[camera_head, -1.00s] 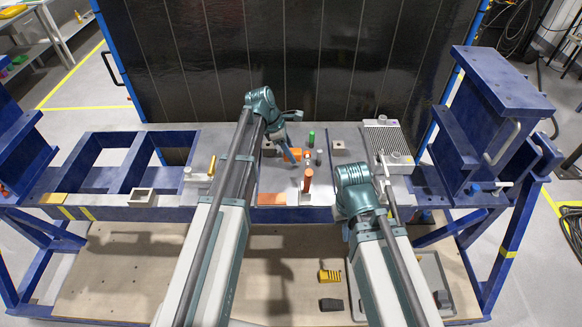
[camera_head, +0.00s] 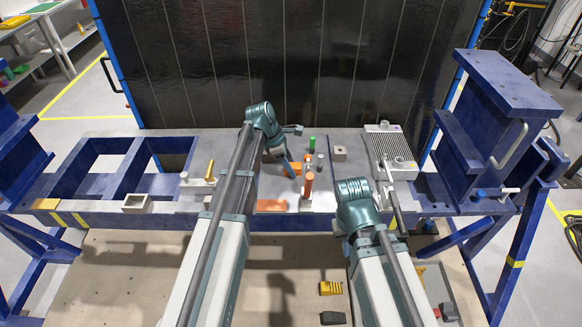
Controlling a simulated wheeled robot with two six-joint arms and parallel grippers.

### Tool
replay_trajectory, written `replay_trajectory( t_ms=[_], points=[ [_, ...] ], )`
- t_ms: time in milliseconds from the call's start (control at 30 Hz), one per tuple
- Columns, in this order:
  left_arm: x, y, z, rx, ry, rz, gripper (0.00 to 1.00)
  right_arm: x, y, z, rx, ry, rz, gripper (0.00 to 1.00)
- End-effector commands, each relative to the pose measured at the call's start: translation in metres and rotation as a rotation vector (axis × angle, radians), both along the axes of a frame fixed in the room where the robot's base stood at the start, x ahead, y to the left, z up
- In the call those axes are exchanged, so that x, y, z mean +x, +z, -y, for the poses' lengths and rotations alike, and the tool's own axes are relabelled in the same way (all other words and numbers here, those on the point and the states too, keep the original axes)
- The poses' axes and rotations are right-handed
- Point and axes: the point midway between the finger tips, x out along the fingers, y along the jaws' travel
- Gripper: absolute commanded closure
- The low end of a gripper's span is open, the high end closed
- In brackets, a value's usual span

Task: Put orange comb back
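A yellow-orange toothed piece (camera_head: 331,288), which looks most like the comb, lies on the board below the bench. A flat orange piece (camera_head: 271,206) lies at the bench's front edge. Another orange piece (camera_head: 293,169) lies further back, partly hidden by my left gripper. My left gripper (camera_head: 288,168) points down over the bench beside the upright orange-handled clamp; its fingertips are too small to read. My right arm's wrist (camera_head: 355,198) is over the bench's front edge, right of centre. The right fingers are not clear, being mostly hidden by the wrist.
An upright orange handle (camera_head: 308,184) and a green peg (camera_head: 312,144) stand mid-bench. A ribbed grey block (camera_head: 388,142) is at the right. A dark piece (camera_head: 332,318) lies below the toothed one. Blue frames (camera_head: 505,130) flank the bench; a dark panel (camera_head: 300,60) closes its back.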

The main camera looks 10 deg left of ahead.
Motion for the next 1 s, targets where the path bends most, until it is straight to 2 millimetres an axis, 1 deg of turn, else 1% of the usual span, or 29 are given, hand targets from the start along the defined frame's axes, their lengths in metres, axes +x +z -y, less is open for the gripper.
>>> replay_trajectory(
  t_ms=[33,100,133,467,633,767,1000],
  points=[
    [0.0,0.0,0.0,0.0,0.0,0.0,0.46,0.0,0.0,0.0,0.0,0.0,0.0,1.0],
    [0.0,0.0,0.0,0.0,0.0,0.0,0.33,0.0,0.0,0.0,0.0,0.0,0.0,1.0],
    [0.0,0.0,0.0,0.0,0.0,0.0,0.28,0.0,0.001,0.0,0.0,0.0,0.0,1.0],
    [0.0,0.001,0.0,0.0,0.0,0.0,0.28,0.0,0.001,0.0,0.0,0.0,0.0,1.0],
    [0.0,0.009,-0.001,0.0,0.0,0.0,0.28,0.0,0.009,0.0,0.0,0.0,0.0,1.0],
    [-0.001,0.021,-0.006,0.0,0.001,0.0,0.28,0.0,0.021,0.0,0.0,0.0,0.0,1.0],
    [-0.004,0.055,-0.018,0.0,0.001,0.0,0.28,0.0,0.055,0.0,0.001,-0.004,0.0,1.0]
  ],
)
